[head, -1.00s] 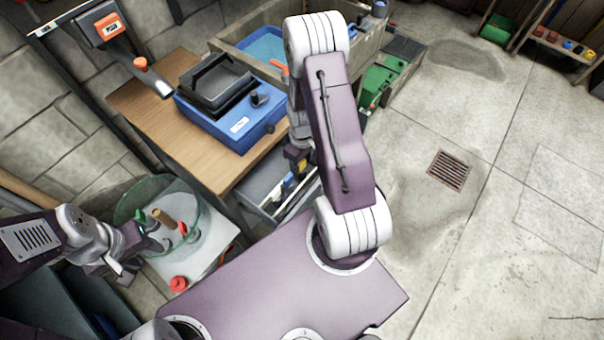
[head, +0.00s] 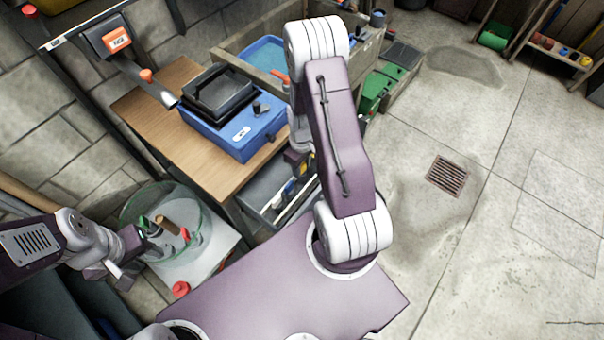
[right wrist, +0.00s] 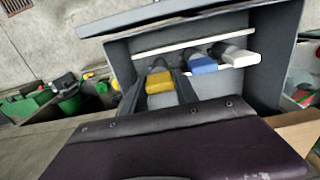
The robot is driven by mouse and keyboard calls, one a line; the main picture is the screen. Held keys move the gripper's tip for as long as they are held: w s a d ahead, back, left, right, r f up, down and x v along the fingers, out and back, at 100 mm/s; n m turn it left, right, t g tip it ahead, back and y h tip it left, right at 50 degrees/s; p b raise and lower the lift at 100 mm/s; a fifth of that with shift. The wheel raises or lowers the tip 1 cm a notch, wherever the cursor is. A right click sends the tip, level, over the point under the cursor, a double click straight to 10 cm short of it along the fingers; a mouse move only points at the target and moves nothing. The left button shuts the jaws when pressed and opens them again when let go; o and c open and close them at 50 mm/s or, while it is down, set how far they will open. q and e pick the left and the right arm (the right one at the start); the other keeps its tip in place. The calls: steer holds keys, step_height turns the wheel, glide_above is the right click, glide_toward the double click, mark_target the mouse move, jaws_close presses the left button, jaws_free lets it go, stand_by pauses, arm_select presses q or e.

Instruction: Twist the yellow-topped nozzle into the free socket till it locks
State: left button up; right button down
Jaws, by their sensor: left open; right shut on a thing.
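The yellow-topped nozzle (right wrist: 160,82) is between the dark fingers of my right gripper (right wrist: 160,92) in the right wrist view. The gripper is shut on it, in front of a pale strip in a grey open box (right wrist: 120,55). A blue-topped piece (right wrist: 203,66) and a white-topped piece (right wrist: 240,57) sit to its right. I cannot make out the free socket or how the nozzle's lower end sits. In the head view, my right arm largely hides its gripper, beside the grey box (head: 262,190). My left gripper (head: 163,234) is open over a clear round bowl (head: 205,225).
A blue case (head: 222,138) with a black top stands on the wooden bench (head: 150,115). A red knob (head: 181,289) is beside the bowl. Green items (head: 380,90) are behind my right arm. The floor at right is clear around a drain grate (head: 447,175).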

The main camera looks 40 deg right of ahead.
steer(key=shift+r+p, duration=3.85)
steer(key=shift+r, duration=0.85)
